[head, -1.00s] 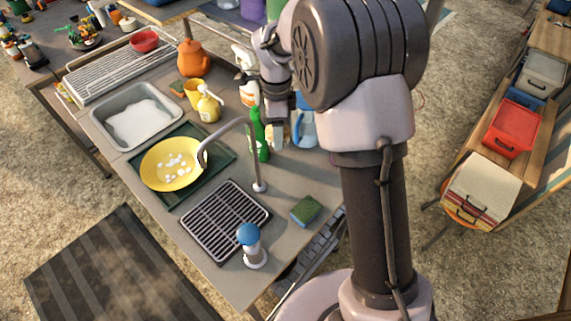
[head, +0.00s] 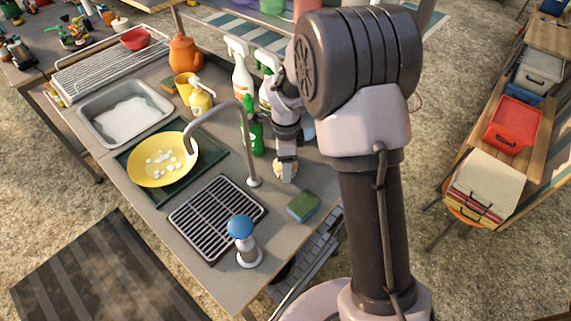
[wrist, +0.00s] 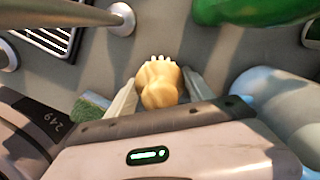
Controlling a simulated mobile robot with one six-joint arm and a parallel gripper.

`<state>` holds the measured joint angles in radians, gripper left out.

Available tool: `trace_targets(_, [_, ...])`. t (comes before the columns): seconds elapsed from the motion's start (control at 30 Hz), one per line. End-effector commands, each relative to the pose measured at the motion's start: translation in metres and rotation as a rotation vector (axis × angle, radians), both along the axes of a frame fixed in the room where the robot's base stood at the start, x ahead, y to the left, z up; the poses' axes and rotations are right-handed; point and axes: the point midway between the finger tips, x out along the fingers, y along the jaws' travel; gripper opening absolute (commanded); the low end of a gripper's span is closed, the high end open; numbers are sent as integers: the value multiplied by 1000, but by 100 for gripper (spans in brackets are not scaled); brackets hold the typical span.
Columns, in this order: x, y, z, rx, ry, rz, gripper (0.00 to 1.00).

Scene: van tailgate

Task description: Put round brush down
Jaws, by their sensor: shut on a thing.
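The round brush (head: 285,172) has a tan wooden head with pale bristles. My gripper (head: 286,158) is shut on it and holds it low over the grey counter (head: 210,285), right of the tap and behind the sponge. In the wrist view the brush (wrist: 160,84) sits between the two pale fingers, with its bristles at the top of the picture. I cannot tell whether it touches the counter.
The curved tap (head: 253,180) stands just left of the brush. A green bottle (head: 255,137) and spray bottles (head: 241,78) stand behind it. A green sponge (head: 303,206) lies in front. A black drain rack (head: 217,216) and blue-topped dispenser (head: 242,240) are front left.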

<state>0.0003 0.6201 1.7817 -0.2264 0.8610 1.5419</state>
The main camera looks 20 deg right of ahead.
Motion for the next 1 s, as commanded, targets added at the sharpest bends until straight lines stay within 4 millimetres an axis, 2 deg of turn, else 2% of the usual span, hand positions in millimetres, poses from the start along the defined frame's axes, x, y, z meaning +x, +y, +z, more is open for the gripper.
trace_targets(0.1, [0,0,-5,0,0,0,23])
trace_targets(0.13, [0,0,-4,0,0,0,65])
trace_targets(0.23, [0,0,-3,0,0,0,83])
trace_targets(0.57, [0,0,2,0,0,0,83])
trace_targets(0.67, [1,0,22,0,-3,1,83])
trace_targets(0.9, [1,0,92,0,-3,1,83])
trace_targets(1.0, [1,0,110,0,-2,0,83])
